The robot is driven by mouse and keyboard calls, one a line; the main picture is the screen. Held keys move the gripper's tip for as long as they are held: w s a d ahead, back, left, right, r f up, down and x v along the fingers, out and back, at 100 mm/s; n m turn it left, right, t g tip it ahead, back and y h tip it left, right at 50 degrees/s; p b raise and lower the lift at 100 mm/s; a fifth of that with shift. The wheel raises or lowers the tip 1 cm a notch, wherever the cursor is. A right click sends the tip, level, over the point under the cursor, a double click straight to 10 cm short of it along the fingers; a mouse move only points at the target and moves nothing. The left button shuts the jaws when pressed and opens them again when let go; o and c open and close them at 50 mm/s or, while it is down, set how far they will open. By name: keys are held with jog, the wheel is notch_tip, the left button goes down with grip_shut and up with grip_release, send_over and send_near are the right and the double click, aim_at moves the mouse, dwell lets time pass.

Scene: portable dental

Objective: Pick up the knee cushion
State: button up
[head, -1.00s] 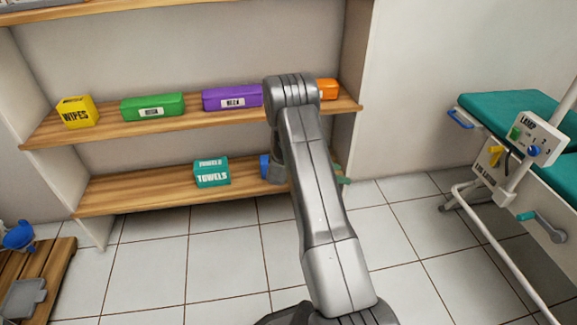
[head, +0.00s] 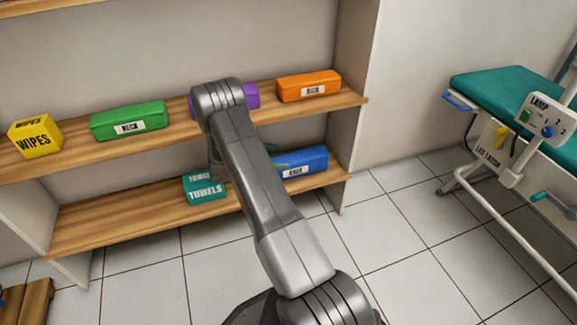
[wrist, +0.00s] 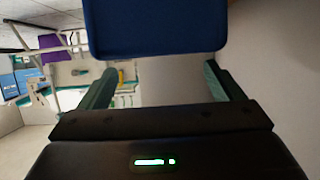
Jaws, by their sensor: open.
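The knee cushion (head: 304,163) is a blue block with a white label, lying on the lower shelf, right of the towels box. My forearm and gripper partly cover its left end in the head view. In the wrist view a large blue surface (wrist: 155,28), which looks like the cushion, fills the upper middle, just beyond the fingertips. My gripper (wrist: 160,68) is open, with its two teal fingers apart and nothing between them. In the head view a bit of teal finger shows at the cushion's left end. I cannot tell whether they touch.
The teal towels box (head: 204,188) stands close left of my arm on the lower shelf (head: 120,224). The upper shelf (head: 70,150) holds yellow wipes (head: 35,136) and green (head: 129,121), purple (head: 250,96) and orange (head: 308,86) blocks. A treatment chair (head: 510,98) stands right. The floor between is clear.

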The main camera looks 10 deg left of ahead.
aim_at(291, 158)
jog(key=b+x, duration=0.1)
jog(key=x, duration=0.1)
jog(key=b+x, duration=0.1)
jog(key=x, duration=0.1)
jog(key=shift+w+f, duration=0.15)
jog(key=shift+f, duration=0.2)
jog(key=shift+w+d+f, duration=0.1)
jog(key=shift+w+d, duration=0.2)
jog(key=shift+d, duration=0.1)
jog(key=shift+c, duration=0.2)
jog(key=c, duration=1.1)
jog(key=shift+c, duration=0.2)
